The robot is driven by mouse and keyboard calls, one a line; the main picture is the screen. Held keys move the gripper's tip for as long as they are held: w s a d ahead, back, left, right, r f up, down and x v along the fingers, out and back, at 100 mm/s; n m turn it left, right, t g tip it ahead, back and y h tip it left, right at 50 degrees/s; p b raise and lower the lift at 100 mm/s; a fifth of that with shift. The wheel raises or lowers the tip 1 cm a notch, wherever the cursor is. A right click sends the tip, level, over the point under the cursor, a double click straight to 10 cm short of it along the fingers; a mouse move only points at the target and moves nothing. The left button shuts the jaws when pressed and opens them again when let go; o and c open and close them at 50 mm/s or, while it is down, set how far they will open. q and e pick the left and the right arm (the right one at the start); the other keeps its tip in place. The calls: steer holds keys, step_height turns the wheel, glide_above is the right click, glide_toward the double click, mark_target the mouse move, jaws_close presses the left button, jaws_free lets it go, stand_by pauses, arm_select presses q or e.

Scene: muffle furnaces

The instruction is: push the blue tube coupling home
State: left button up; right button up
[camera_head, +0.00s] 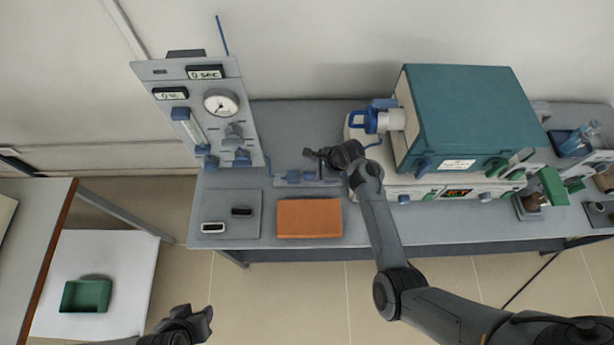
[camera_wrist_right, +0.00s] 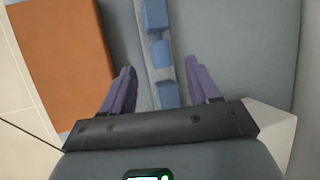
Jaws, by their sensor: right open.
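Blue coupling pieces (camera_head: 294,176) lie in a line on a narrow grey strip on the bench, left of my right gripper (camera_head: 318,156). In the right wrist view, three blue pieces show along the pale strip: one at the top, a rounder middle one (camera_wrist_right: 160,54) and a lower one (camera_wrist_right: 168,95). I cannot tell which of them is the coupling that slides. My right gripper (camera_wrist_right: 162,82) is open, with its purple-grey fingers on either side of the strip, apart from the pieces. My left gripper (camera_head: 202,322) is at the bottom edge; its jaw state is unclear.
An orange-brown block (camera_head: 309,218) lies in front of the strip. A gauge panel (camera_head: 210,110) stands at the back left. A teal furnace (camera_head: 470,115) with a blue-and-white fitting (camera_head: 378,121) stands at the right. A grey mat (camera_head: 226,203) lies on the left.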

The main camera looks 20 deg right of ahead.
mark_target(307, 175)
steer(key=b+x, duration=0.2)
steer(key=x, duration=0.6)
steer(key=shift+s+d, duration=0.1)
steer(key=shift+s, duration=0.05)
steer(key=shift+b+x, duration=0.5)
steer(key=shift+x, duration=0.3)
steer(key=c, duration=1)
jaws_close()
